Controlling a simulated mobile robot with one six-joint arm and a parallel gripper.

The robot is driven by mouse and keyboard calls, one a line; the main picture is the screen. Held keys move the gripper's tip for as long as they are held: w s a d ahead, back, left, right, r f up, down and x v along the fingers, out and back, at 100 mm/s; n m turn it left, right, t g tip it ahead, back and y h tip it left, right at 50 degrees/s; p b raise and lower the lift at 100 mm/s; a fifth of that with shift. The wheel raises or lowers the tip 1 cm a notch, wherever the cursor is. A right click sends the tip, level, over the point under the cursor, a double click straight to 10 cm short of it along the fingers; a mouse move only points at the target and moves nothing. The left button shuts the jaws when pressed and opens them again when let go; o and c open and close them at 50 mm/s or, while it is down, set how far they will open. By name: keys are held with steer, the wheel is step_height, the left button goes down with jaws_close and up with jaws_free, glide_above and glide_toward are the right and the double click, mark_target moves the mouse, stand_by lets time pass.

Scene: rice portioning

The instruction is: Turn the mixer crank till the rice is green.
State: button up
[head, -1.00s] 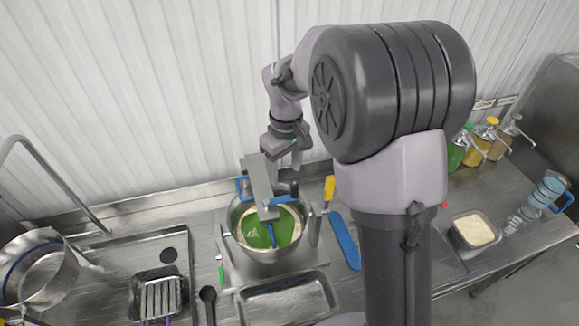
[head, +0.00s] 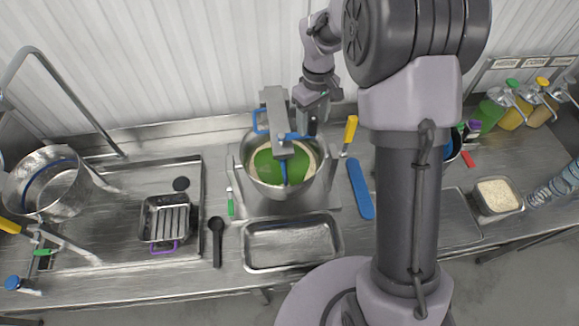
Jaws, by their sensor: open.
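The mixer bowl (head: 254,179) stands on the counter at the picture's middle, under a grey mixer arm (head: 277,118). The rice (head: 279,166) in it shows a large green patch in the middle with a pale, off-white rim around it. A crank with a dark knob (head: 312,127) is on the right side of the mixer arm. My gripper (head: 312,113) is at the crank knob, just above or around it; the fingers are small and partly hidden, so contact cannot be told. It is open.
An empty steel tray (head: 292,268) lies in front of the mixer. A blue-handled tool (head: 360,188) and a yellow-handled tool (head: 350,133) lie to the right. A black ladle (head: 217,242), a sink basin (head: 95,220) and a large pot (head: 48,205) are left. A rice container (head: 497,213) is at right.

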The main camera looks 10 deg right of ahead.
steer(key=shift+d, duration=0.1)
steer(key=shift+f, duration=0.1)
steer(key=shift+f+b, duration=0.8)
steer(key=shift+f, duration=0.35)
steer(key=shift+r, duration=0.1)
steer(key=shift+r+p, duration=0.4)
steer(key=shift+p, duration=0.05)
steer(key=c, duration=1.2)
